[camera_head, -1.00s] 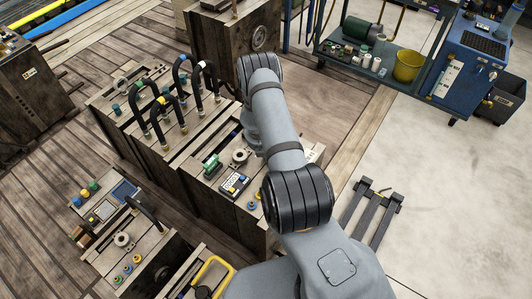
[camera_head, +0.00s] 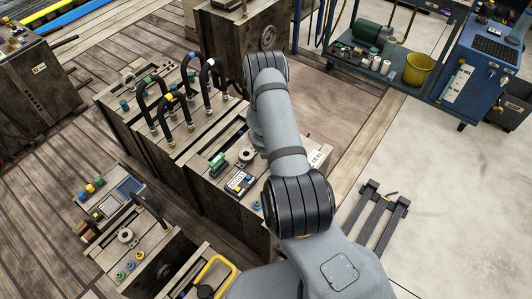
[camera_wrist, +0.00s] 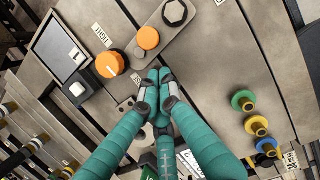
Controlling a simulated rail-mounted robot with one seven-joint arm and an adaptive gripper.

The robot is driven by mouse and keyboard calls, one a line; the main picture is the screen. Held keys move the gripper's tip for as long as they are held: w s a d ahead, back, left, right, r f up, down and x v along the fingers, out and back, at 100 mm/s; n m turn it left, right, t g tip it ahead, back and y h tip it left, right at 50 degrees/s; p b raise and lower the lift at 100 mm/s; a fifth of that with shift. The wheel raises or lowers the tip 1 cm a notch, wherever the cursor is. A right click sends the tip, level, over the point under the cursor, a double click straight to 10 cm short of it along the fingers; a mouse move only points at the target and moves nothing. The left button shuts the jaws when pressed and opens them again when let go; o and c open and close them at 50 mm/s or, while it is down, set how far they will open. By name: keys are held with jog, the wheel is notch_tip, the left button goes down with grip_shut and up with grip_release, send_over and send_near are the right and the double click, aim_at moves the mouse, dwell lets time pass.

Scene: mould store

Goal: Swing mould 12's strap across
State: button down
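In the wrist view, a pale grey strap-like bar (camera_wrist: 162,27) with rounded ends carries an orange round cap (camera_wrist: 148,38) and a black hex nut (camera_wrist: 175,12). It lies on the grey mould top (camera_wrist: 210,75). I cannot read a mould number 12.
An orange knob (camera_wrist: 110,64) and dark panel (camera_wrist: 60,48) are left of my fingers. Green, yellow and blue fittings (camera_wrist: 256,126) stand to the right. Black hoses (camera_head: 170,105) rise from the neighbouring mould. A yellow bucket (camera_head: 418,70) and forks (camera_head: 384,212) stand right.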

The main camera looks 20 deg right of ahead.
jog(key=s+a+b, duration=0.1)
jog(key=s+a+f+b, duration=0.1)
jog(key=b, duration=0.1)
jog(key=p+v, duration=0.4)
jog(key=v, duration=0.7)
jog(key=shift+d, duration=0.2)
